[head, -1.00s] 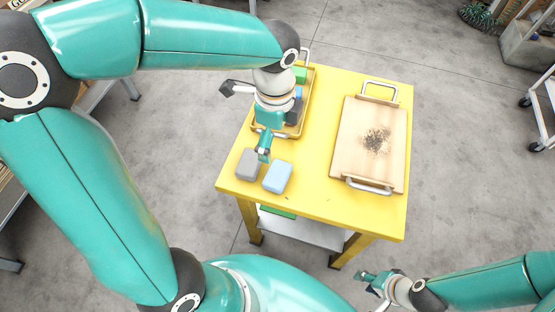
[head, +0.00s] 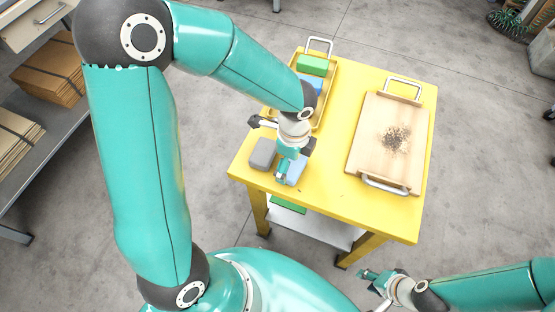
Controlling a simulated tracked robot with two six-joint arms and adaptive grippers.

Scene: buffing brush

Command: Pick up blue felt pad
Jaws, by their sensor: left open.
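A light blue pad (head: 298,172) lies on the yellow table near its front left edge, partly hidden by my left gripper. My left gripper (head: 282,178) is open and points down over the left part of this pad. I cannot tell whether it touches the pad. A grey pad (head: 262,153) lies just left of it. A brighter blue block (head: 311,84) sits in the yellow tray (head: 333,92) farther back, partly hidden by my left arm. My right gripper (head: 366,275) is low in front of the table, away from the pads; its opening is unclear.
A green block (head: 313,65) sits at the tray's far end. A wooden board (head: 376,123) with metal handles and a dark patch of debris (head: 395,140) lies on the right of the yellow table (head: 330,170). The table's front middle is clear.

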